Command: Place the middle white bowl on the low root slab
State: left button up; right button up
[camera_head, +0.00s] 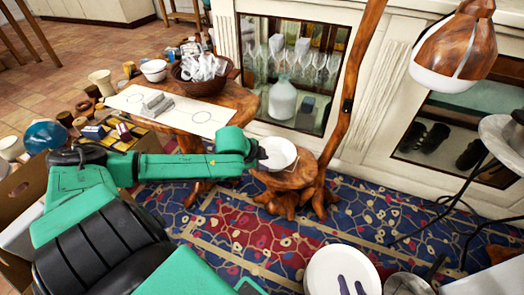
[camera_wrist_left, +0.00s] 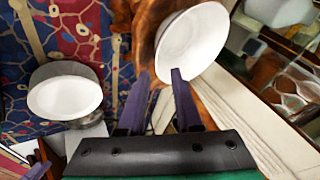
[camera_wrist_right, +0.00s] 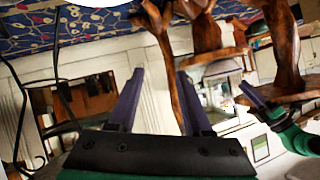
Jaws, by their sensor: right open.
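A white bowl (camera_head: 279,153) is at the low root slab (camera_head: 290,178), beside the twisted wooden post. It appears to rest on or just above the slab; the exact contact is hard to tell. My left gripper (camera_head: 261,154) is at the bowl's left side. In the left wrist view, the fingers (camera_wrist_left: 160,75) stand apart at the edge of the bowl (camera_wrist_left: 195,40), with one finger overlapping its inside. My right gripper (camera_wrist_right: 160,75) is open and empty in the right wrist view. Another white bowl (camera_head: 154,70) stands on the wooden table (camera_head: 240,103).
A basket (camera_head: 203,84) of white items and a marked paper sheet (camera_head: 130,98) are on the table. A white round object (camera_head: 325,262) stands low at the front. A wood-and-white lamp (camera_head: 455,50) hangs at the right. Clutter covers the floor at the left.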

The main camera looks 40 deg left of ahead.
pick_arm(q)
jog(key=s+d+f+n+h, duration=0.1)
jog(key=s+d+f+n, duration=0.1)
jog(key=d, duration=0.5)
jog(key=s+d+f+n+h, duration=0.2)
jog(key=s+d+f+n, duration=0.1)
jog(key=s+d, duration=0.4)
jog(key=s+d+f+n+t+h, duration=0.1)
jog(key=s+d+f+n+h, duration=0.1)
jog(key=d, duration=0.7)
jog(key=s+f+n, duration=0.1)
jog(key=s, duration=0.1)
jog(key=shift+s+n+p, duration=0.4)
pick_arm(e)
jog(key=shift+d+r+n+g+h, duration=0.15)
jog(key=shift+d+r+g+h, duration=0.1)
jog(key=shift+d+g, duration=0.25)
jog(key=shift+d+r+n+g+h, duration=0.15)
jog(key=shift+d+g+h, duration=0.1)
jog(key=shift+d+g, duration=0.25)
pick_arm(q)
jog(key=shift+r, duration=0.1)
